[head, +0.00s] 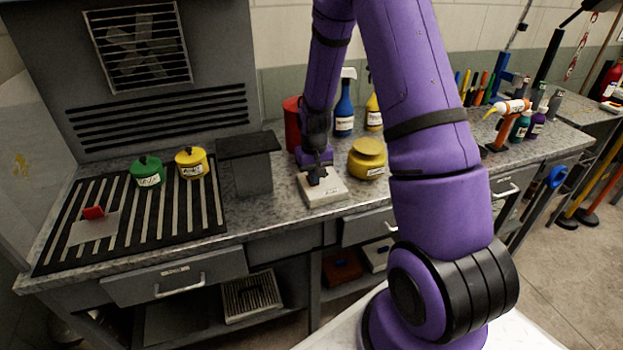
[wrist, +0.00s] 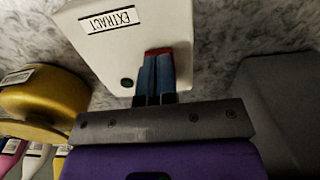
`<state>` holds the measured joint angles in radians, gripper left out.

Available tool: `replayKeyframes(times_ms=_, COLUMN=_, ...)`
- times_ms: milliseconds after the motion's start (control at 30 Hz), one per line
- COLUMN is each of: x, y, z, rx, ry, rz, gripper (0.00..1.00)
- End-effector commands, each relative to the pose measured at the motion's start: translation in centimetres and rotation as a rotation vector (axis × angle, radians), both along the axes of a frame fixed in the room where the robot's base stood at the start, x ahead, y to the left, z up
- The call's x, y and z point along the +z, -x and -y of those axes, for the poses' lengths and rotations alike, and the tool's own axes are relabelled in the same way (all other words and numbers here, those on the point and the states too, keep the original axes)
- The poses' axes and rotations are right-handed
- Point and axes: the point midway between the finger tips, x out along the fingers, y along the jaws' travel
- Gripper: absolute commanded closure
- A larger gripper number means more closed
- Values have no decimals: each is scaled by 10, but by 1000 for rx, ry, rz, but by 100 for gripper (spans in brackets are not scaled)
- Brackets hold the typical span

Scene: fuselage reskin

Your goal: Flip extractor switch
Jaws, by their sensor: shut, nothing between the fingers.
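The extractor switch box (head: 326,190) is a white block on the grey speckled counter. In the wrist view its white face (wrist: 120,52) carries a label reading EXTRACT, a small green spot (wrist: 127,83) and a red part (wrist: 158,51) at my fingertips. My gripper (head: 317,176) points down over the box. In the wrist view its two blue fingers (wrist: 155,68) are shut together with nothing between them. The tips are at the red part and cover most of it. I cannot tell whether they touch it.
A dark grey box-shaped stand (head: 253,170) is left of the switch box and a yellow round container (head: 367,158) is right of it. Green (head: 147,172) and yellow (head: 191,162) lidded pots stand on the slatted grille (head: 72,240). A fan vent (head: 139,46) is above. Spray bottles (head: 344,108) stand behind.

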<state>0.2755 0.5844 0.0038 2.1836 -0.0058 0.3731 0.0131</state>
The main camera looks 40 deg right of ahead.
Motion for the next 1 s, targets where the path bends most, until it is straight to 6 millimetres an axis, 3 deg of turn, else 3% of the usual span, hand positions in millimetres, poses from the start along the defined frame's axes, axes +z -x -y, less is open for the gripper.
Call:
replayKeyframes(times_ms=233, x=4, y=0, z=0, rx=0, ry=0, rz=0, gripper=100)
replayKeyframes(times_ms=1000, x=57, y=0, z=0, rx=0, ry=0, rz=1, gripper=100)
